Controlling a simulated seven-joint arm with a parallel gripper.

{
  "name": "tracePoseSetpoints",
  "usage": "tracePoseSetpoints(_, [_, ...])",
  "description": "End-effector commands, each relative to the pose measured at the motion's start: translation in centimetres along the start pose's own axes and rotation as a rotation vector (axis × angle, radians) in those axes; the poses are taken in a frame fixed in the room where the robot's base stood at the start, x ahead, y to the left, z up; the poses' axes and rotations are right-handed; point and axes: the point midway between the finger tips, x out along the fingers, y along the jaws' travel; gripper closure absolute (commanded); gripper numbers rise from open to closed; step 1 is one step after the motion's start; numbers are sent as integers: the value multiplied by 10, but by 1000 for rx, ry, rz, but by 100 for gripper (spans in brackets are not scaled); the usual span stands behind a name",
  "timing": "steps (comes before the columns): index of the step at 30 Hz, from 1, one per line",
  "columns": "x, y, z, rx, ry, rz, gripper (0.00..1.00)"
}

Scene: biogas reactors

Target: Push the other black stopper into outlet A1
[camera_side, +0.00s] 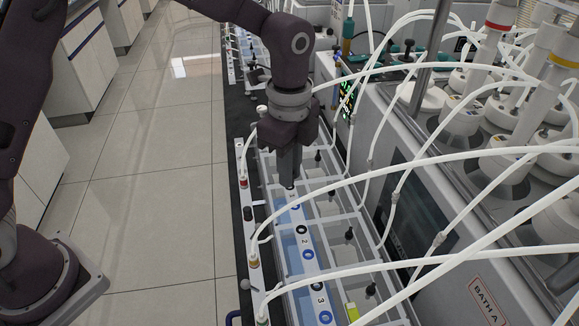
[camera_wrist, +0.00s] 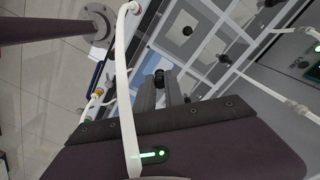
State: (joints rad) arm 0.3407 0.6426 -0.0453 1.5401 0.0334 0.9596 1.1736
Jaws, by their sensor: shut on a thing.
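My gripper (camera_side: 289,184) points straight down over the near row of numbered outlets on the bath. It is shut on a small black stopper; in the wrist view the black stopper (camera_wrist: 158,77) shows at the tips of the two grey fingers (camera_wrist: 160,92). In the side view the fingers hide most of the stopper. The outlet strip (camera_side: 312,270) is white, with numbers 2 and 3 and dark and blue rings legible. The outlet nearest the gripper, beside a blue ring (camera_side: 295,206), is partly hidden, and I cannot read its label. I cannot tell whether the stopper touches an outlet.
A white hose (camera_side: 400,174) arches across just in front of the strip, and another hose (camera_wrist: 124,90) crosses the wrist view. Several black knobs (camera_side: 349,235) stand along the clear lids. A grey unit marked BATH A (camera_side: 488,300) is at right. Open floor (camera_side: 150,210) lies left.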

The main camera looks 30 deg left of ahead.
Motion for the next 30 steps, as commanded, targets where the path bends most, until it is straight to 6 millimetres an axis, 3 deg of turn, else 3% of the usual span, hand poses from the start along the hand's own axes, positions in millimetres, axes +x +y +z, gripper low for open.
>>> tracePoseSetpoints(30, [11,0,0,0,-1,1,100])
